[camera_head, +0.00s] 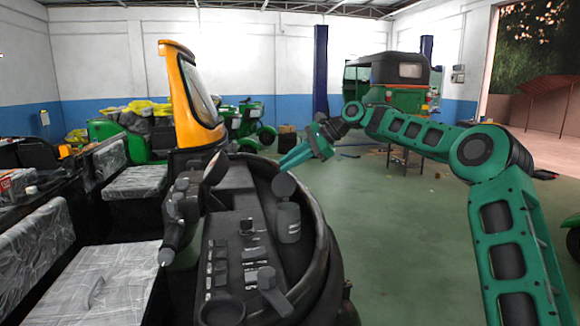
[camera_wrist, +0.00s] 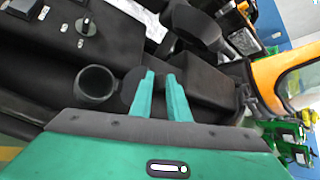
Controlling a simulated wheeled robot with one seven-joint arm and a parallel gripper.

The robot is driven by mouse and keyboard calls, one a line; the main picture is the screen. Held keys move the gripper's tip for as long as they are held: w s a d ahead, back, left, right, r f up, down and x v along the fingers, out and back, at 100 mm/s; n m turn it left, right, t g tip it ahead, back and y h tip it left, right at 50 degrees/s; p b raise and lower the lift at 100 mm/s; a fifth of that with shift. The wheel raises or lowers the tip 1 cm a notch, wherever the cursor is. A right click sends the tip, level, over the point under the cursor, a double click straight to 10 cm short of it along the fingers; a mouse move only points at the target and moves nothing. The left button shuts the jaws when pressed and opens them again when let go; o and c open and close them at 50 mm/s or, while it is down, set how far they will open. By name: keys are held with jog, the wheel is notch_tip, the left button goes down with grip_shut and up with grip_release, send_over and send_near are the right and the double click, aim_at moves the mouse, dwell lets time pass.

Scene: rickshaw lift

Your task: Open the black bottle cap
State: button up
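The dark bottle (camera_head: 289,225) stands upright in the rickshaw's dashboard recess. Its round black cap (camera_head: 284,186) is tipped up above the bottle's top. In the wrist view the bottle's round mouth (camera_wrist: 96,82) shows as a ring, with the dark cap (camera_wrist: 130,84) beside it on the right, partly behind my left finger. My gripper (camera_head: 285,162) is above the cap in the head view. Its two green fingers, also in the wrist view (camera_wrist: 160,78), are a little apart with nothing seen between them. I cannot tell whether the left finger touches the cap.
The dashboard (camera_head: 220,245) with knobs and switches lies left of the bottle, and a curved dark rim (camera_head: 322,240) lies right of it. The yellow windshield frame (camera_head: 180,95) rises behind. Open green floor (camera_head: 400,230) is to the right.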

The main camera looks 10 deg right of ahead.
jog(key=v, duration=1)
jog(key=shift+d+r, duration=0.2)
jog(key=shift+d, duration=0.15)
jog(key=s+f+n+g+h, duration=0.2)
jog(key=s+f+n+h, duration=0.25)
jog(key=s+f, duration=0.65)
jog(key=s+d+f+n+h, duration=0.1)
jog(key=s+d+f+h, duration=0.2)
jog(key=s+d, duration=0.7)
jog(key=s+d+f+h, duration=0.2)
jog(key=s+d+f, duration=0.3)
jog(key=s, duration=0.9)
jog(key=s+d+f, duration=0.2)
jog(key=s, duration=0.5)
jog(key=s+d+f+n+g, duration=0.1)
jog(key=s+d+f, duration=0.1)
jog(key=s, duration=0.6)
jog(key=s+d+f+n, duration=0.1)
jog(key=s+d+f, duration=0.1)
jog(key=s, duration=0.5)
jog(key=shift+d+f+g, duration=0.3)
jog(key=shift+d+f, duration=0.1)
jog(key=shift+d, duration=0.05)
